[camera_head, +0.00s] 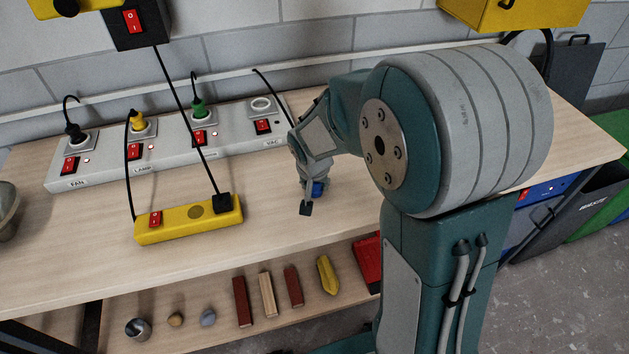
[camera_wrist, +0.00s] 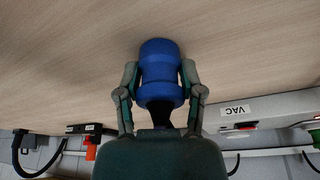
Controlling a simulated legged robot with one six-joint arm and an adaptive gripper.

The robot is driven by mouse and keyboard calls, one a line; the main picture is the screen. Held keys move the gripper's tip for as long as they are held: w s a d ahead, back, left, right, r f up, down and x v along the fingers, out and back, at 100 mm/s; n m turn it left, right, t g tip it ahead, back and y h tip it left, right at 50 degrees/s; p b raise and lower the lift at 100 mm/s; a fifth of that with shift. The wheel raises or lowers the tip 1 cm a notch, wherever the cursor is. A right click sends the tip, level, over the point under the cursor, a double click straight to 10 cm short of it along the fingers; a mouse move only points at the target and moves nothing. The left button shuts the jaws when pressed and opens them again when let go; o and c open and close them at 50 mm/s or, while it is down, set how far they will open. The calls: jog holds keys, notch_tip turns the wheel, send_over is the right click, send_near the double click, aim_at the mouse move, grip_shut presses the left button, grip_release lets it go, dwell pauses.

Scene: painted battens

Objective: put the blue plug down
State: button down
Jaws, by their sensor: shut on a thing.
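The blue plug (camera_wrist: 160,68) is between the two fingers of my gripper (camera_wrist: 160,88), which is shut on its sides. Its rounded blue end points away from the wrist, toward the bare wooden bench top. In the head view a small part of the blue plug (camera_head: 319,188) shows beside my gripper (camera_head: 306,202), over the bench (camera_head: 270,215). I cannot tell whether the plug touches the wood.
A grey power strip (camera_head: 175,157) with red switches runs along the back; its VAC socket (camera_head: 262,106) is empty. A yellow strip (camera_head: 180,222) with a black plug lies left of my gripper. Several small pieces lie on the lower shelf (camera_head: 205,340). Bench around my gripper is clear.

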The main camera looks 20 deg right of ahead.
jog(key=shift+c, duration=1.1)
grip_release()
jog(key=shift+r, duration=0.35)
jog(key=v, duration=1.2)
jog(key=s+r+n+t, duration=0.1)
jog(key=s+r+n, duration=0.1)
jog(key=s, duration=0.7)
jog(key=s+d+r+n+t+y, duration=0.1)
jog(key=s+r+n, duration=0.1)
jog(key=s, duration=0.6)
jog(key=shift+s+d+r+n, duration=0.15)
jog(key=shift+s+r+n, duration=0.2)
jog(key=shift+r, duration=0.35)
